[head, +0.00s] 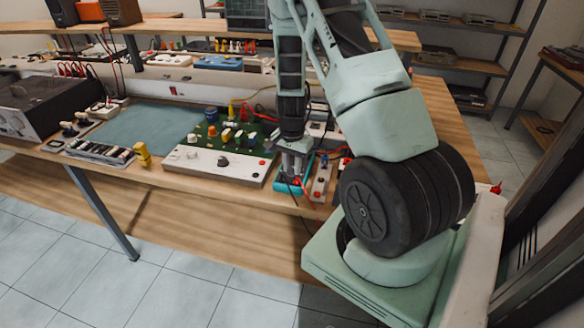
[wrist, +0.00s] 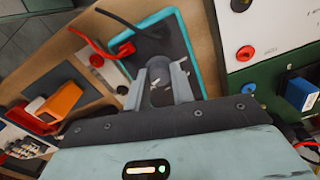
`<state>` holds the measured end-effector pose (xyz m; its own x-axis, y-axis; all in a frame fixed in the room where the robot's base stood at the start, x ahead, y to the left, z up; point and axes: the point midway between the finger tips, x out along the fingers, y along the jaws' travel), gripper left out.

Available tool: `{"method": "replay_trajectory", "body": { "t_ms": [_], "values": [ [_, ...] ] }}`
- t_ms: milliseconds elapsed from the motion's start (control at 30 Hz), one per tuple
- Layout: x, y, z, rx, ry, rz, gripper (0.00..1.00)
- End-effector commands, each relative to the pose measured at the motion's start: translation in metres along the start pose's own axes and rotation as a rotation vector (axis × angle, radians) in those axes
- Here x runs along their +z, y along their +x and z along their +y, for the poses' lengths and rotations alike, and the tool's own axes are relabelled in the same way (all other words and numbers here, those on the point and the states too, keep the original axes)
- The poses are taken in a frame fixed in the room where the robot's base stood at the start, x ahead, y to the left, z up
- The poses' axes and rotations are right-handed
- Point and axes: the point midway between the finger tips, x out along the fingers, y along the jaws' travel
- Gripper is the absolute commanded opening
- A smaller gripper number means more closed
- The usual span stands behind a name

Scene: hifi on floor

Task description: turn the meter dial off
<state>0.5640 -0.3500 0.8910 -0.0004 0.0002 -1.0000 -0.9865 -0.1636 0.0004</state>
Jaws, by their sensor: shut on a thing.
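The meter (wrist: 182,42) has a dark face and a teal rim, and lies on the wooden bench. In the head view the meter (head: 285,188) shows only as a teal edge near the bench's front, under my gripper (head: 293,165). My gripper (wrist: 163,88) points down over the meter's face in the wrist view, its two grey fingers close together and shut on the dial. The dial is mostly hidden between the fingers, so its pointer setting cannot be read. A red lead and a black lead run to the meter's end.
A white panel box (head: 212,165) with knobs and a green circuit board (head: 232,134) stand just left of the meter. A small box with red buttons (head: 321,180) stands close on the right. A blue-grey mat (head: 150,124) farther left is clear.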

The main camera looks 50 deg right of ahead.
Motion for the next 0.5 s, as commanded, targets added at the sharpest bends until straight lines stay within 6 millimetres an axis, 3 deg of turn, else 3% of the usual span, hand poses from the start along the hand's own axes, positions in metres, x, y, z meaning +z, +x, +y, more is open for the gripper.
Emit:
{"method": "replay_trajectory", "body": {
  "t_ms": [500],
  "values": [
    [-0.0004, 0.0006, 0.0000, -0.001, -0.490, 0.001, 0.01]
  ]
}}
